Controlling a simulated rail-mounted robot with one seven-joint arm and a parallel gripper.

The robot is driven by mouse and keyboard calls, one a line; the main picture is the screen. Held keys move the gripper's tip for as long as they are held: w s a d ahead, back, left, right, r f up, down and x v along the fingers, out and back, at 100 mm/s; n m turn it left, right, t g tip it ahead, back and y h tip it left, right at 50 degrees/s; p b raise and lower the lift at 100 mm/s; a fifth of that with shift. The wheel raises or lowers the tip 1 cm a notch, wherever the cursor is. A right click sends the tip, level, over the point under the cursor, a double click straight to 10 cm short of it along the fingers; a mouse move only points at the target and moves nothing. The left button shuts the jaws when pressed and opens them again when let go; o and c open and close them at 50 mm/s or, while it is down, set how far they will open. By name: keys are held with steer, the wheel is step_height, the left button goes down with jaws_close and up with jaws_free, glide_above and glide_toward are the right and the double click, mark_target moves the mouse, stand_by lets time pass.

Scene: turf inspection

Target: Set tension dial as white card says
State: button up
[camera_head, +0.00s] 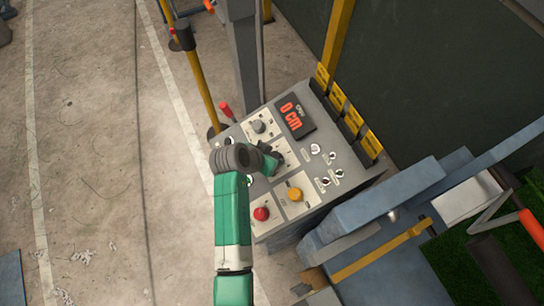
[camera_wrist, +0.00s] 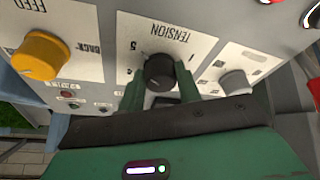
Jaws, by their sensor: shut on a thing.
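The tension dial (camera_wrist: 160,70) is a black round knob on a white plate lettered TENSION, in the middle of the wrist view. A 5 and a 1 can be read beside it; I cannot make out a pointer mark. My gripper (camera_wrist: 161,88) is shut on the dial, one green finger at each side. In the head view my gripper (camera_head: 271,160) is at the middle of the control panel (camera_head: 315,178) and mostly hides the dial. I cannot pick out a white card with readable writing.
An orange knob (camera_head: 295,194) lettered FEED, a red button (camera_head: 261,213) and a grey knob (camera_head: 259,126) are close around the dial. A display (camera_head: 294,117) reads 0 CM. Several small switches (camera_head: 330,178) sit to the right. A yellow post (camera_head: 337,38) stands behind.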

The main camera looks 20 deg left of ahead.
steer(key=o, duration=1)
steer(key=shift+c, duration=0.2)
steer(key=v, duration=0.7)
steer(key=shift+s+r, duration=0.2)
steer(key=shift+r, duration=0.15)
steer(key=shift+a, duration=0.1)
steer(key=w+d+r+t+y+p, duration=0.1)
steer(key=w+d+r+t+p, duration=0.15)
steer(key=r, duration=0.95)
steer(key=w+d+r+t+y+p, duration=0.2)
steer(key=w+r+t, duration=0.1)
steer(key=r, duration=1)
steer(key=w+d+r+t+y+p, duration=0.1)
steer(key=w+d+r+t+p, duration=0.15)
steer(key=r, duration=0.95)
steer(key=s+d+r+t+p, duration=0.1)
steer(key=s+d+r+t, duration=0.2)
steer(key=r, duration=0.7)
steer(key=s+d+r+n+t+p, duration=0.1)
steer(key=s+d+r+t, duration=0.3)
steer(key=r, duration=0.6)
steer(key=s+d+r+t+h+p, duration=0.1)
steer(key=s+d+r+t, duration=0.2)
steer(key=s+r, duration=0.4)
step_height(320, 180, up, 4)
steer(key=shift+d+r, duration=0.15)
steer(key=shift+d, duration=0.3)
